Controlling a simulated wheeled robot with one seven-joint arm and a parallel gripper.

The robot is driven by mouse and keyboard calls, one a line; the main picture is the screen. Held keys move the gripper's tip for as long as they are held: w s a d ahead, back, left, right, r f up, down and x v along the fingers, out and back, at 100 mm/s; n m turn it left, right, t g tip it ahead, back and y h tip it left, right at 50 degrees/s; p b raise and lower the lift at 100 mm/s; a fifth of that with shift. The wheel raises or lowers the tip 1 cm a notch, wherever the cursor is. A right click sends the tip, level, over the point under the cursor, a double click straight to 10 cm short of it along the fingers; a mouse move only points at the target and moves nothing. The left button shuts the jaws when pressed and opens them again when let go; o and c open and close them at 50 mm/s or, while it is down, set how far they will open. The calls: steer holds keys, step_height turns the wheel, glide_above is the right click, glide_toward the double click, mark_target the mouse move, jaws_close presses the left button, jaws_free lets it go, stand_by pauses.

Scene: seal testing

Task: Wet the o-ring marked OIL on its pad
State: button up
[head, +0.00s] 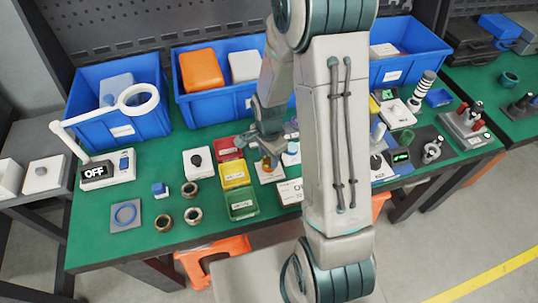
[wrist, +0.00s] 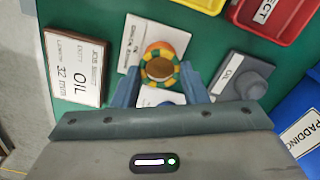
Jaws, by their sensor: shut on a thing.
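My gripper (wrist: 160,75) points down, with its two blue-grey fingers on either side of a round piece (wrist: 160,66) patterned in yellow, green and orange with a brown middle. It appears gripped between the fingertips, above or on a white card (wrist: 138,32) with small print. In the head view my gripper (head: 267,150) is over this spot, partly hidden by my arm. A grey pad (wrist: 230,94) marked OIL, with a grey round knob on it, lies right of the fingers. A job sheet (wrist: 76,68) reading OIL and 32 mm lies to the left. No separate o-ring is clear at the fingers.
Red (head: 229,148), yellow (head: 236,173) and green (head: 242,203) trays stand left of the gripper. A blue ring on a grey plate (head: 125,226) and several brown rings (head: 163,221) lie further left. Blue bins (head: 118,104) line the back.

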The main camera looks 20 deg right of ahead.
steer(key=shift+r+p, duration=1.15)
steer(key=shift+r, duration=0.9)
steer(key=shift+w+f, duration=0.1)
